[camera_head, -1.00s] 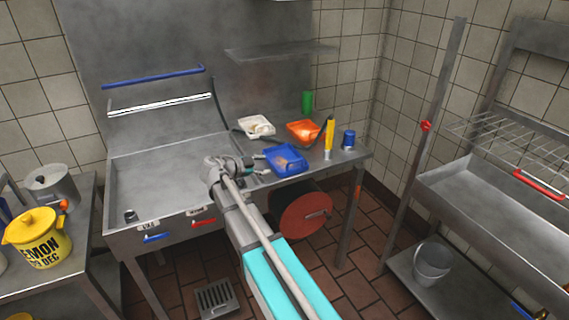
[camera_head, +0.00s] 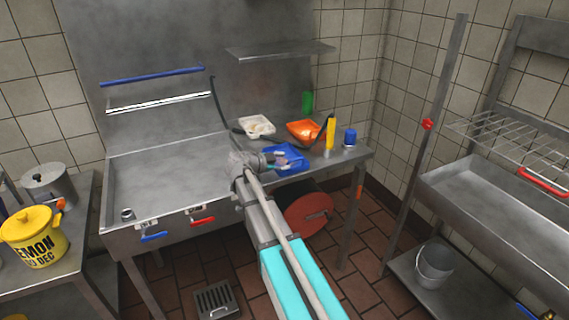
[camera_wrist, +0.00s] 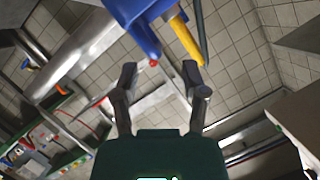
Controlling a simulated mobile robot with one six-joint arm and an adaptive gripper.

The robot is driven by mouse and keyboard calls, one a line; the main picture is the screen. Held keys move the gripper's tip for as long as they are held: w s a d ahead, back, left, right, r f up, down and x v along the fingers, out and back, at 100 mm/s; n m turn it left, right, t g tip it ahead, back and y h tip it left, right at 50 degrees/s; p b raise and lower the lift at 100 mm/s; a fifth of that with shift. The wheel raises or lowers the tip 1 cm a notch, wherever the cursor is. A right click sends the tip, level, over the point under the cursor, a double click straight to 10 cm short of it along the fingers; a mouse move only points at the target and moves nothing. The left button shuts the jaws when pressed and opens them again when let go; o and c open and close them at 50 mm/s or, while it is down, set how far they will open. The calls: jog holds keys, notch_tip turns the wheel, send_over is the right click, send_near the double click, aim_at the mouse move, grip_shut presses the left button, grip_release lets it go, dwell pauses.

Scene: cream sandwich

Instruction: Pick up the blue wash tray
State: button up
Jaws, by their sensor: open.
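The blue wash tray (camera_head: 297,163) sits on the steel drainboard right of the sink, in the head view. My gripper (camera_head: 277,161) is at the tray's left side and hides part of it. In the wrist view my gripper (camera_wrist: 160,76) is open, with nothing between its two fingers. A blue shape beyond the fingers at the top of that view looks like part of the tray (camera_wrist: 136,22). I cannot tell whether a finger touches the tray.
A white tray (camera_head: 256,126) and an orange tray (camera_head: 303,131) stand behind. A yellow bottle (camera_head: 330,132), a blue cup (camera_head: 350,137) and a green cup (camera_head: 307,101) are nearby. The sink basin (camera_head: 165,180) is left. A shelf (camera_head: 280,50) hangs above.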

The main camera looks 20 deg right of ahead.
aim_at(291, 161)
dwell(0.3)
jog(key=shift+s+b+x, duration=0.15)
jog(key=shift+b+x, duration=0.25)
jog(key=shift+x, duration=0.9)
jog(key=shift+s+b+x, duration=0.15)
jog(key=shift+b+x, duration=0.25)
jog(key=shift+x, duration=0.9)
jog(key=shift+r, duration=0.1)
grip_shut()
